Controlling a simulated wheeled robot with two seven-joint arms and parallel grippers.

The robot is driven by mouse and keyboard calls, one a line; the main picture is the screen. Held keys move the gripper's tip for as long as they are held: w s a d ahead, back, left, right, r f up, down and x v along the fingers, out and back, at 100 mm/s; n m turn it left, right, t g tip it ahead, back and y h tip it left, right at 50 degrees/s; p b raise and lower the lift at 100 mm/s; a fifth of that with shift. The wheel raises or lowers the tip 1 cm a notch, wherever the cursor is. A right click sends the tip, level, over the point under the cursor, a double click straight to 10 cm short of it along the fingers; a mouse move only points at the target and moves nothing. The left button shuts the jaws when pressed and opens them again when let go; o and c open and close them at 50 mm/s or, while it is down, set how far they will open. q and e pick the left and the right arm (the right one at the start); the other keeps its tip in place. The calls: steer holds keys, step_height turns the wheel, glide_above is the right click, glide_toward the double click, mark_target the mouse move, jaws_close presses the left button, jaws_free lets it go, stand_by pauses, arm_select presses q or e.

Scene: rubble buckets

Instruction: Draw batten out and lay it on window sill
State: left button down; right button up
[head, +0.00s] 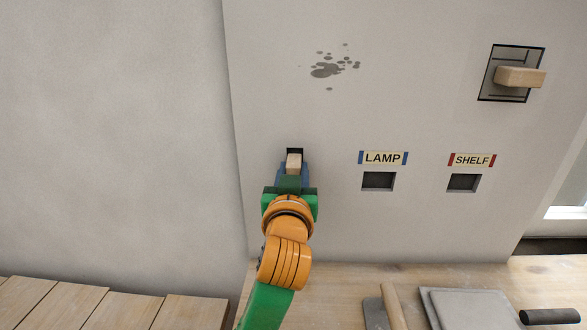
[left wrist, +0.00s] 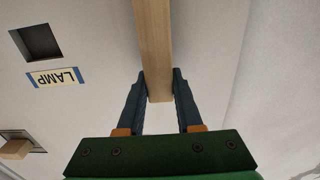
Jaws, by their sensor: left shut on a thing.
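The pale wooden batten (head: 294,163) sticks out of a dark square opening in the grey wall, left of the LAMP label. It also shows in the left wrist view (left wrist: 154,45), running from between my fingers toward the wall. My left gripper (head: 293,175) is shut on its near end, one dark blue finger on each side; the fingers also show in the left wrist view (left wrist: 161,85). How deep the batten sits is hidden. A white ledge (head: 566,212) under bright glass at the right edge looks like the window sill. My right gripper is not in view.
Empty dark slots sit under the LAMP label (head: 383,158) and the SHELF label (head: 472,160). Another wooden block (head: 520,77) juts from a framed recess at upper right. A wooden bench (head: 340,285) below holds a grey flat slab (head: 470,307) and hand tools.

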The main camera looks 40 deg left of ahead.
arm_select(q)
steer(key=shift+s+d, duration=0.1)
steer(key=shift+s, duration=0.1)
stand_by(0.3)
steer(key=shift+s+d, duration=0.35)
steer(key=shift+s, duration=0.2)
